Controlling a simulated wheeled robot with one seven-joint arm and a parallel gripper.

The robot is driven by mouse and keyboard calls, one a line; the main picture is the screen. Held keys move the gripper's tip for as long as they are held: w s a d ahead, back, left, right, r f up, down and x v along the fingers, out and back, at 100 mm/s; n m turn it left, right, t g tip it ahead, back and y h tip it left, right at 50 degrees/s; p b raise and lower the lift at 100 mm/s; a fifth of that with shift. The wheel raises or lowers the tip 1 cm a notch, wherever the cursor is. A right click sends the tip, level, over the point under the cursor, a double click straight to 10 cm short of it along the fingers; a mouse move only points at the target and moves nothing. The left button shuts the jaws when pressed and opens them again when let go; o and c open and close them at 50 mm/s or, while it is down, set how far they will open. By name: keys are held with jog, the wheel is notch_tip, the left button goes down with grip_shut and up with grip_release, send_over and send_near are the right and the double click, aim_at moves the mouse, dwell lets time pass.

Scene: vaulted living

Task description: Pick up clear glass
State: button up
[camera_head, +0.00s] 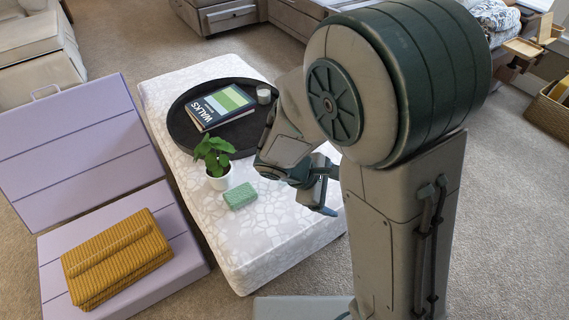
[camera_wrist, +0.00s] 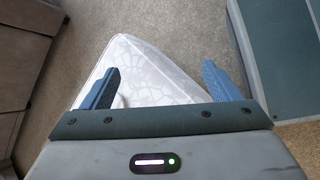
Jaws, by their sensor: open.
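A small pale glass-like cup (camera_head: 264,94) stands on the round black tray (camera_head: 182,133), at its right side beside a book. It looks whitish, and I cannot tell whether it is fully clear. The tray lies on the white patterned ottoman (camera_head: 262,238). My gripper (camera_head: 322,190) is open at the right edge of the ottoman, apart from the cup and nearer the camera than it. In the wrist view my gripper (camera_wrist: 162,82) shows two spread blue fingers with nothing held between them. A corner of the ottoman (camera_wrist: 150,70) lies below them; the cup does not show there.
A book (camera_head: 220,107) lies on the tray. A potted plant (camera_head: 216,165) and a green block (camera_head: 240,196) stand on the ottoman near my gripper. A lilac lounger (camera_head: 75,150) with a yellow cushion (camera_head: 117,258) is at left.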

jog(key=w+a+f+n+t, duration=0.1)
jog(key=a+f+n+t, duration=0.1)
jog(key=a+n, duration=0.3)
jog(key=w+a+f+n+t, duration=0.2)
jog(key=a+f+n+t, duration=0.1)
jog(key=a+n+t, duration=0.1)
jog(key=w+a+f+n+t+y, duration=0.1)
jog(key=w+a+f+n+t, duration=0.1)
jog(key=a+n, duration=0.4)
jog(key=shift+a+f+t, duration=0.2)
jog(key=shift+a+t, duration=0.5)
jog(key=shift+a, duration=0.1)
jog(key=shift+w+a+f+n, duration=0.1)
jog(key=shift+w+f+n, duration=0.1)
jog(key=shift+n, duration=0.1)
jog(key=b+x, duration=0.3)
jog(key=x, duration=0.4)
jog(key=shift+w+a+f, duration=0.1)
jog(key=shift+w+f, duration=0.05)
jog(key=shift+w+d+f, duration=0.1)
jog(key=shift+w+d, duration=0.15)
jog(key=shift+w, duration=0.2)
jog(key=b+x, duration=0.2)
jog(key=x, duration=0.1)
jog(key=b+x, duration=0.1)
jog(key=x, duration=0.1)
jog(key=shift+w+a, duration=0.25)
jog(key=shift+w, duration=0.05)
jog(key=c, duration=1.2)
